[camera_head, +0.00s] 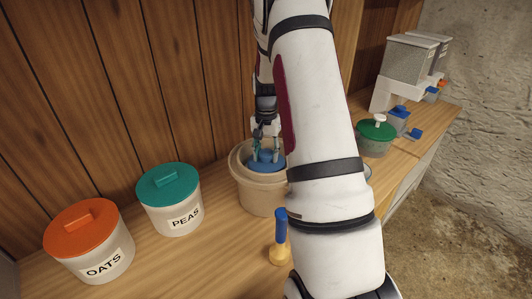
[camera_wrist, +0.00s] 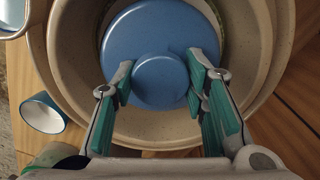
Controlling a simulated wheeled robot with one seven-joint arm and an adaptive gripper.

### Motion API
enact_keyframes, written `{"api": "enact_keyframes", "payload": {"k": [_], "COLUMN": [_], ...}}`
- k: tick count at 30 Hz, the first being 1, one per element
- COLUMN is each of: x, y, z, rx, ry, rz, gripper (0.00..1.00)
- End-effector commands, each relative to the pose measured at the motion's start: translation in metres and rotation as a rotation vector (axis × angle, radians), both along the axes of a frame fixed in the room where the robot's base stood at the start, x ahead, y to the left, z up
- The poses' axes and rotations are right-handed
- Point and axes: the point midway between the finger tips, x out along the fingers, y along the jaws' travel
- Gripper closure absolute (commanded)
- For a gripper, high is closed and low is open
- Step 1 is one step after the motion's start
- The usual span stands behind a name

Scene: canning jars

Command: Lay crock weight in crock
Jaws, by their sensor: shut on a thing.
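The crock (camera_head: 262,193) is a beige, speckled round pot standing on the wooden counter. It also shows in the wrist view (camera_wrist: 65,60), its wall all around my gripper's fingers. The crock weight (camera_head: 266,166) is a blue disc with a raised round knob. In the wrist view the weight (camera_wrist: 160,30) appears within the crock's rim, toward the far side of the opening. My gripper (camera_wrist: 160,85) has its teal-padded fingers on either side of the knob and is shut on it. I cannot tell whether the weight touches the crock's bottom or contents.
An orange-lidded OATS canister (camera_head: 91,245) and a teal-lidded PEAS canister (camera_head: 171,203) stand left. A blue-handled tool (camera_head: 281,228) stands in front of the crock. A green-lidded container (camera_head: 375,138) and dispenser (camera_head: 405,70) are right. A blue cup (camera_wrist: 43,112) lies beside the crock.

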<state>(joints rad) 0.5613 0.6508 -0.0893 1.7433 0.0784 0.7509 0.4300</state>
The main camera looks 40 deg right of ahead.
Motion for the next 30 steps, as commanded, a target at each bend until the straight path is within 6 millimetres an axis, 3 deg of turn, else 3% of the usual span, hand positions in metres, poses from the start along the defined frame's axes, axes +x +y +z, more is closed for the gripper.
{"api": "enact_keyframes", "payload": {"k": [5, 6, 9, 20, 25, 30], "x": [0.000, 0.000, 0.000, 0.000, 0.001, 0.001], "y": [0.000, 0.000, 0.000, 0.000, 0.000, -0.001], "z": [-0.001, -0.001, -0.001, 0.001, 0.022, 0.058], "rx": [-0.001, -0.001, -0.001, 0.000, -0.002, -0.003], "ry": [-0.002, -0.002, -0.002, 0.000, -0.003, -0.004], "rz": [0.000, 0.000, 0.000, 0.000, 0.001, 0.000], "gripper": [1.00, 0.56, 0.37, 0.37, 0.37, 0.37]}}
